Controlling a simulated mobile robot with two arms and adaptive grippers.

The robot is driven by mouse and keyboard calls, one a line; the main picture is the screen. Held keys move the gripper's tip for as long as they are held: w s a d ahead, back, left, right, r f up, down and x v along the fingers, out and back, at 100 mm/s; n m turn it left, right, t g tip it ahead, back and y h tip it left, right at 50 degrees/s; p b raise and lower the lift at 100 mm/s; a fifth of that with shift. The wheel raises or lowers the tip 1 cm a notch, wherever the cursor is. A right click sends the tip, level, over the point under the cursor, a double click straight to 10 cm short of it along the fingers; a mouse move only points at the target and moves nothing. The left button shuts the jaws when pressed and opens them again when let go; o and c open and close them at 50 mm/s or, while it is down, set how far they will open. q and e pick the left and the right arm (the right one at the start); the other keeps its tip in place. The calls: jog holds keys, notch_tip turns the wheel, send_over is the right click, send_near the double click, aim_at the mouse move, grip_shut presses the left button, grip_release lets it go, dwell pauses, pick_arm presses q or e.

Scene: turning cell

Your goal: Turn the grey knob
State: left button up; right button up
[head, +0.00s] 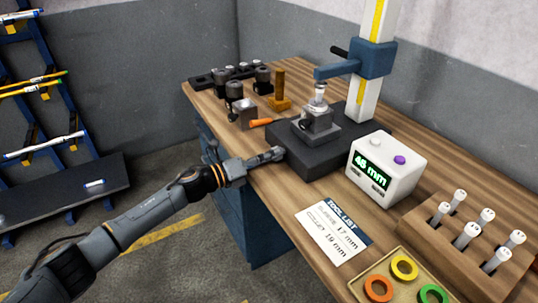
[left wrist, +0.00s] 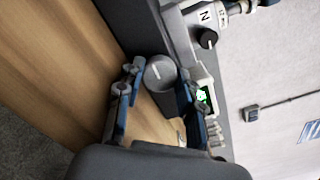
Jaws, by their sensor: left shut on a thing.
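The grey knob (left wrist: 160,73) is a short round cylinder with a pale line on its face. In the left wrist view it sits between the two fingers of my left gripper (left wrist: 157,88), which is shut on it. In the head view my left gripper (head: 274,155) is at the near left side of the dark base block (head: 308,155), and its fingers hide the knob there. My right gripper is in neither view.
A black knob (left wrist: 208,39) beside an N label is close by. Tool holders (head: 234,90) and an orange-handled tool (head: 261,122) lie behind. A tool list card (head: 334,233) lies in front.

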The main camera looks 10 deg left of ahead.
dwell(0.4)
pick_arm(q)
jog(key=o, duration=1.1)
jog(key=shift+o, duration=0.3)
jog(key=shift+f, duration=0.15)
